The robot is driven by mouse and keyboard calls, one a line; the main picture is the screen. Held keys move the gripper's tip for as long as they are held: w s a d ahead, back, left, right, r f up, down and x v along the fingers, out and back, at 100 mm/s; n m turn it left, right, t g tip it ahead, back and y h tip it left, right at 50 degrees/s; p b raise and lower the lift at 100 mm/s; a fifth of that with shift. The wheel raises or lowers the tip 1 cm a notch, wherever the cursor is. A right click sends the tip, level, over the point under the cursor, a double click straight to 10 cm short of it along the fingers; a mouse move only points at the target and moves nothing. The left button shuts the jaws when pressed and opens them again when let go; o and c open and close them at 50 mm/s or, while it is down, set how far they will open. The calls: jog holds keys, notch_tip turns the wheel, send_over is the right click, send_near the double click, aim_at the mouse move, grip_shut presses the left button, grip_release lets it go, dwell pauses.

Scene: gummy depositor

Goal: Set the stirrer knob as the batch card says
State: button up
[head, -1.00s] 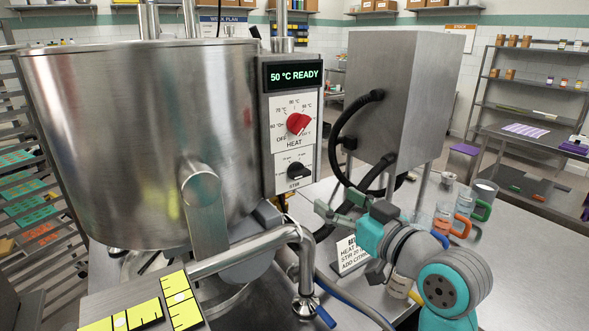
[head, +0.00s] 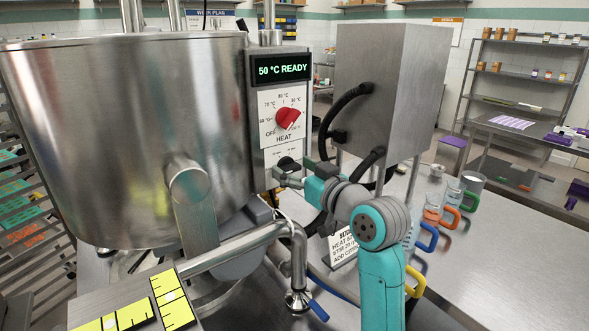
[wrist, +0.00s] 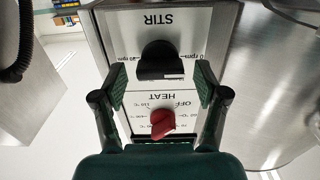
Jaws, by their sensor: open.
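The black stirrer knob (head: 287,163) is on the control panel under the red heat knob, partly hidden by my gripper (head: 286,179). In the wrist view the picture is upside down; the stirrer knob (wrist: 160,60) lies just past and between the open, empty fingers of my gripper (wrist: 161,84). A gap shows on each side of the knob, and a pale mark is on its edge. The batch card (head: 343,247) stands on the table, partly hidden by my arm; "HEAT", "STIR 20" and "ADD CITR" are legible.
The red heat knob (head: 288,118) sits close to the stirrer knob. The display (head: 282,69) reads "50 °C READY". A steel kettle (head: 110,130) is left of the panel, a steel box with black hoses (head: 385,90) right. Jugs with coloured handles (head: 432,205) stand beyond my arm.

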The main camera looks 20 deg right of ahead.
jog(key=shift+w, duration=0.1)
jog(key=c, duration=1.2)
jog(key=shift+o, duration=0.2)
jog(key=shift+m, duration=0.3)
jog(key=m, duration=0.5)
jog(key=shift+d+m, duration=0.1)
jog(key=shift+m, duration=0.2)
jog(key=m, duration=0.5)
jog(key=shift+d+f, duration=0.1)
jog(key=shift+f, duration=0.05)
jog(key=m, duration=0.6)
jog(key=shift+w+f+m, duration=0.1)
jog(key=shift+f+m, duration=0.05)
jog(key=shift+m, duration=0.25)
jog(key=m, duration=0.5)
jog(key=shift+f+m, duration=0.15)
jog(key=shift+m, duration=0.25)
